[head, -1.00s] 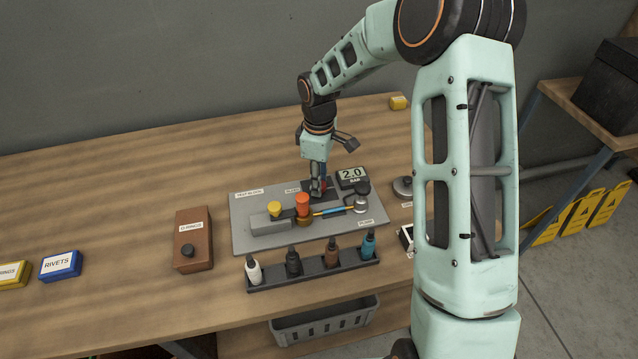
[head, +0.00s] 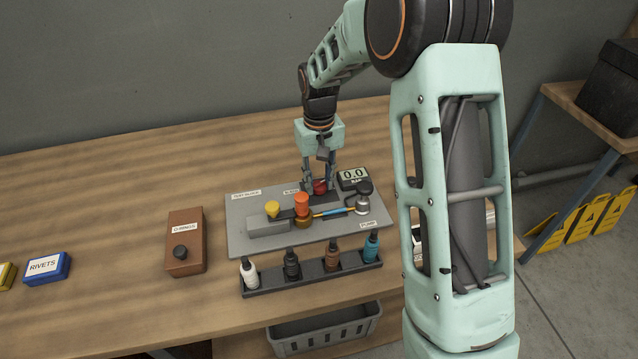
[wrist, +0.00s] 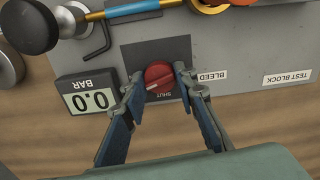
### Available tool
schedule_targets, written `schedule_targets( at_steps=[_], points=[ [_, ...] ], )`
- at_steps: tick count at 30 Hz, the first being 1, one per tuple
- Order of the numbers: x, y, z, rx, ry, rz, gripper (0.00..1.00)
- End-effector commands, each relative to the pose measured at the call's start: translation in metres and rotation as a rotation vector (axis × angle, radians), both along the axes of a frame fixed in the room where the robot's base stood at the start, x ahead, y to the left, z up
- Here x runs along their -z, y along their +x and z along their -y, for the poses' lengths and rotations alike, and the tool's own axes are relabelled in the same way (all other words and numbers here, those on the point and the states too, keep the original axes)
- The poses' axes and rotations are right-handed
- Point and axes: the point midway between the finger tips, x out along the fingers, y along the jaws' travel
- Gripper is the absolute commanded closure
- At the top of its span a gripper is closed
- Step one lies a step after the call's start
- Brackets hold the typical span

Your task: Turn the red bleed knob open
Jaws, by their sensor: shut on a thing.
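The red bleed knob (head: 320,187) sits on a dark plate at the back of the grey test block board (head: 240,237). In the wrist view the round red knob (wrist: 158,76) has a pale pointer line on its face, with a "SHUT" mark beside its near edge. My gripper (head: 319,183) reaches down from above, one finger on each side of the knob and closed on it. The wrist view shows the fingertips at the knob's left and right sides. The gauge (head: 353,179) beside it reads 0.0 BAR.
Yellow (head: 272,209) and orange (head: 302,204) knobs and a black-knobbed pump (head: 363,194) stand close in front. A rack of bottles (head: 311,278) lies along the board's near side. A brown O-rings box (head: 185,242) is left; open table lies behind.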

Motion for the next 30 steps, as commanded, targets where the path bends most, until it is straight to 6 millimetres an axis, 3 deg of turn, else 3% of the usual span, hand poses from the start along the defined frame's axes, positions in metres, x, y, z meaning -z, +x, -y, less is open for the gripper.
schedule_targets(
  at_steps=[13,30],
  points=[
    [-0.0008,0.0009,-0.0003,0.268,0.0,0.002,0.97],
    [-0.0012,0.0008,-0.0002,0.325,0.0,0.002,0.97]
  ],
)
